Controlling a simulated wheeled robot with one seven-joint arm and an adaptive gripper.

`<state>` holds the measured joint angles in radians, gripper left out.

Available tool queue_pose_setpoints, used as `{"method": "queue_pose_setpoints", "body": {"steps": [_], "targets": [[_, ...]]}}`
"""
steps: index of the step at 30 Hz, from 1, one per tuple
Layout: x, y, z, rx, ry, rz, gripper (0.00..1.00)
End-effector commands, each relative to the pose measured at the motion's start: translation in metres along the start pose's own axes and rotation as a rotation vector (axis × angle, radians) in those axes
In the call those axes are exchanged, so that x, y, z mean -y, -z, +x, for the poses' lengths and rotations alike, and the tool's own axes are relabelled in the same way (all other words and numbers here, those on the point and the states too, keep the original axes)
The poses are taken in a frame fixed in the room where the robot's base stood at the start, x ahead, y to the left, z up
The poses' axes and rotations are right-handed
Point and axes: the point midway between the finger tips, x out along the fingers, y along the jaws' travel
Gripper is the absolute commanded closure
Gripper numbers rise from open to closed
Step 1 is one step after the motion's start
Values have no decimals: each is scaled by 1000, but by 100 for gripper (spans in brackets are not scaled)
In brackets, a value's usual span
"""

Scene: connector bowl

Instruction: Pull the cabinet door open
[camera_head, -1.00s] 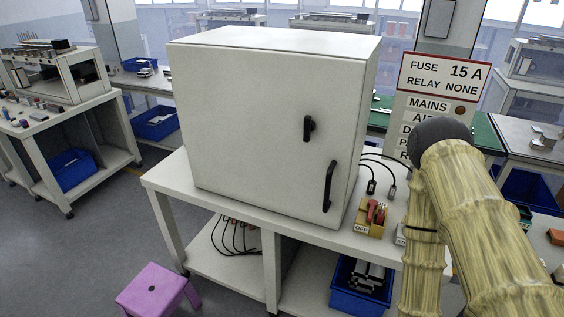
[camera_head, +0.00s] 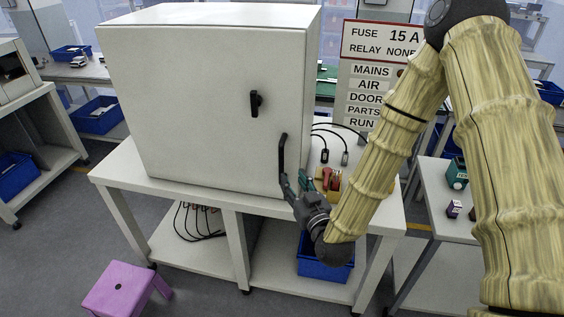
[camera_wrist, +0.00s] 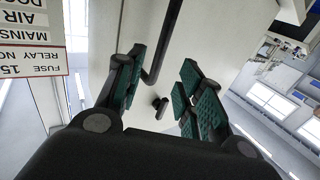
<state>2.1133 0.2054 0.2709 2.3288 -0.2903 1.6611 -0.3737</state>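The white cabinet (camera_head: 190,110) stands on a white table with its door closed. The door has a small black latch (camera_head: 256,103) and a long black vertical bar handle (camera_head: 282,158) near its right edge. My gripper (camera_head: 290,188) is at the lower end of the bar handle. In the wrist view, the green-padded fingers of my gripper (camera_wrist: 160,88) are spread apart. The bar handle (camera_wrist: 164,42) passes between them, nearer the left finger. The latch also shows in the wrist view (camera_wrist: 160,106), beyond the fingertips. Whether a finger touches the handle I cannot tell.
A yellow box with a red switch (camera_head: 331,180) sits right of the cabinet, close to my gripper, with black cables behind it. A sign board (camera_head: 372,75) stands behind. A blue bin (camera_head: 322,262) is under the table. A purple stool (camera_head: 122,290) stands on the floor at front left.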

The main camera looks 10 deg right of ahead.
Motion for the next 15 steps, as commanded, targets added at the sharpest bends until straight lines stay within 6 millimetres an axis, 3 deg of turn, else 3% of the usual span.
{"method": "queue_pose_setpoints", "body": {"steps": [15], "targets": [[0,2,76,3,-1,0,63]]}}
